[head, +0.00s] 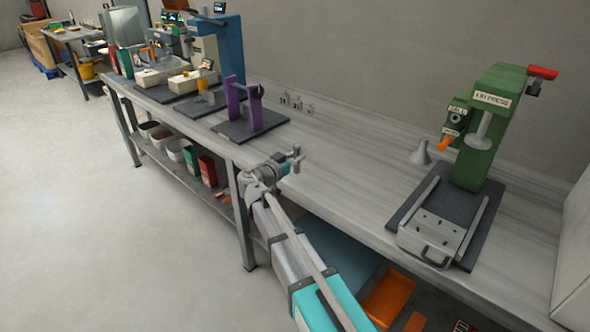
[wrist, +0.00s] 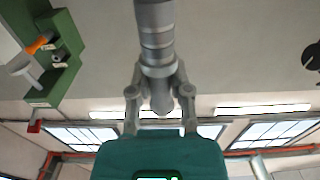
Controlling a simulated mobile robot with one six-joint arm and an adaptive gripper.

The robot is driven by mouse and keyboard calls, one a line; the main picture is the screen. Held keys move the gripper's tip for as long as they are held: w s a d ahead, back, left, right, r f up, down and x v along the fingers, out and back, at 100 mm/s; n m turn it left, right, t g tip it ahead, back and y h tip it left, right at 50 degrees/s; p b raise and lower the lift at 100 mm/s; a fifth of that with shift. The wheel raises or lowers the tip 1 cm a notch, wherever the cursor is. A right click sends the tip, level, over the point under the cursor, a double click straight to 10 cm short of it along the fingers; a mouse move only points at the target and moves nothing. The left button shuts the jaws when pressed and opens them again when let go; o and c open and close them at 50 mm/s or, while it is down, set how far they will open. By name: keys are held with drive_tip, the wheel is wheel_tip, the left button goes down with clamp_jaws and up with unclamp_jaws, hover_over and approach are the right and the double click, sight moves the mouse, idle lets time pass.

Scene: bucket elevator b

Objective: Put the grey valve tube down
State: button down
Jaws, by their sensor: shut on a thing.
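The grey valve tube (wrist: 155,30) shows in the wrist view as a ribbed grey cylinder, running from the top edge down between the fingers. My gripper (wrist: 158,82) is shut on its near end. In the head view my gripper (head: 282,168) is over the front edge of the bench (head: 345,155), left of the green press. The tube (head: 296,160) shows there as a small grey piece at the gripper's end. I cannot tell its exact height above the bench, but no contact with it is clear.
The green press (head: 478,145) with its dark base stands at the right. A grey funnel-like piece (head: 420,154) stands left of it. A purple stand (head: 243,103) and several small grey parts (head: 297,103) are farther back. The bench middle is clear.

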sight(296, 168)
drive_tip(key=shift+w+d+f+b, duration=0.1)
drive_tip(key=shift+d+f+b, duration=0.35)
drive_tip(key=shift+f+b, duration=1.55)
drive_tip(key=shift+b, duration=0.05)
drive_tip(key=shift+f, duration=0.1)
drive_tip(key=c, duration=0.6)
unclamp_jaws()
drive_tip(key=shift+o, duration=0.2)
drive_tip(key=shift+a, duration=0.15)
drive_tip(key=v, duration=1.2)
